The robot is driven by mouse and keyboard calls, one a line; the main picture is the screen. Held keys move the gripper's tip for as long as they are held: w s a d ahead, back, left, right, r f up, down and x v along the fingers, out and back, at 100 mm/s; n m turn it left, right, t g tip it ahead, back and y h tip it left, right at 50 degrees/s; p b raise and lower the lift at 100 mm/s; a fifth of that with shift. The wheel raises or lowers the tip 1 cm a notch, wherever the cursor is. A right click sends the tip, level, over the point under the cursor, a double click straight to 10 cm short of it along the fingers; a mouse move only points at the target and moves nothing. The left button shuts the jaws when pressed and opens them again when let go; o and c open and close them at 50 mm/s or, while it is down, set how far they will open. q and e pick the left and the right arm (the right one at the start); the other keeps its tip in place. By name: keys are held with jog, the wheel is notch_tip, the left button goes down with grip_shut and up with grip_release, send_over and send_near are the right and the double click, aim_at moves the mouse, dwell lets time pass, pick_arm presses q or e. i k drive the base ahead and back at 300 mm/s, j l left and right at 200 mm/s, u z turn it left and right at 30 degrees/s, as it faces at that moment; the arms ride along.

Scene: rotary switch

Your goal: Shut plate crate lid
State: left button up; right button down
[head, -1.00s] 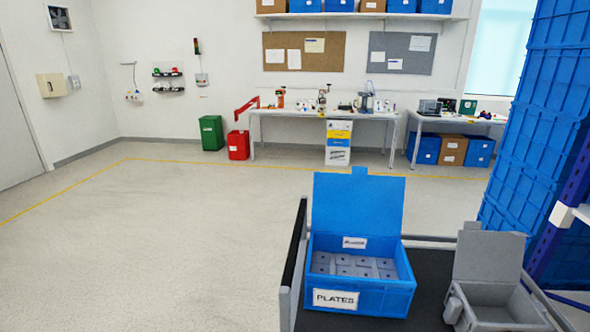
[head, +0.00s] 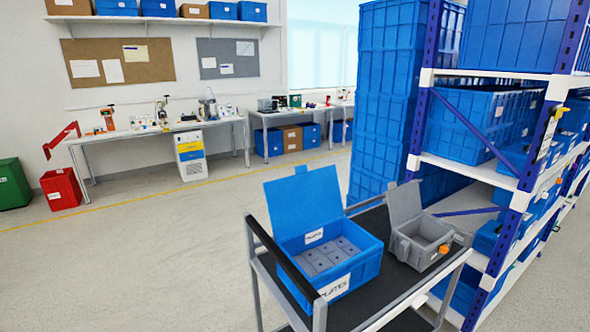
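The blue plate crate (head: 362,270) stands on a dark-topped cart in the lower middle of the head view. Its white label reads PLATES, partly cut by the cart's rail. Its blue lid (head: 303,208) is open, standing up and tilted back from the far edge. Grey plates (head: 328,256) lie inside the crate. Neither of my grippers is in view.
A smaller grey box (head: 424,240) with its lid up stands right of the crate on the cart (head: 385,305). A shelf rack (head: 478,172) with blue crates stands close on the right. The floor left of the cart is clear.

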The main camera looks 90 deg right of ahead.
aim_at(305, 200)
jog(key=i+l+z, duration=0.2)
jog(key=i+z, duration=0.15)
jog(key=z, duration=0.15)
jog(key=i+l+z, duration=0.1)
jog(key=i+z, duration=0.25)
jog(key=z, duration=0.15)
jog(key=i+j+z, duration=0.1)
jog(key=i+z, duration=0.25)
jog(key=z, duration=0.15)
jog(key=i+j+z, duration=0.2)
jog(key=i+z, duration=0.15)
jog(key=z, duration=0.15)
jog(key=i+j+z, duration=0.3)
jog(key=z, duration=0.2)
